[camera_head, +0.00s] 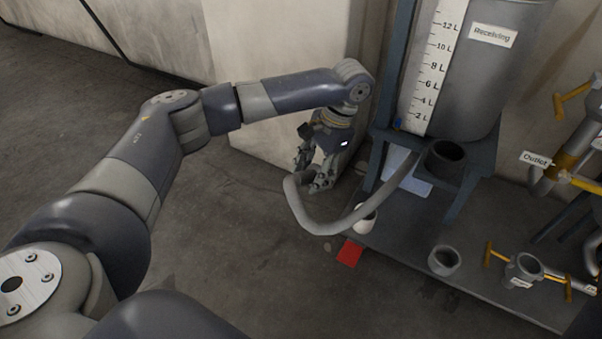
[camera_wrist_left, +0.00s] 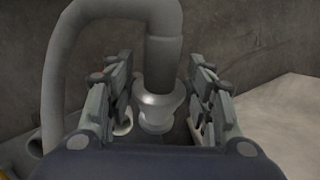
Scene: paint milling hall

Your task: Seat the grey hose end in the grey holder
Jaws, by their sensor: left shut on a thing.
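My left gripper (camera_head: 316,178) is low over the floor, left of the tank stand, and shut on the grey hose end. In the left wrist view the hose end (camera_wrist_left: 160,103), with its pale flared collar, sits between the two fingers. A dark grey round holder (camera_head: 446,155) is at the stand's shelf, and a lighter grey cup-like holder (camera_head: 444,260) is on the base plate. I cannot tell which is the grey holder. Both are apart from the gripper.
The Receiving tank (camera_head: 480,80) stands on a blue-grey stand (camera_head: 463,195). A white cup (camera_head: 365,217) and a red patch (camera_head: 350,253) are near the hose. Pipes with yellow handles (camera_head: 522,270) crowd the right. A pale block (camera_head: 285,150) is behind the gripper. Floor at left is clear.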

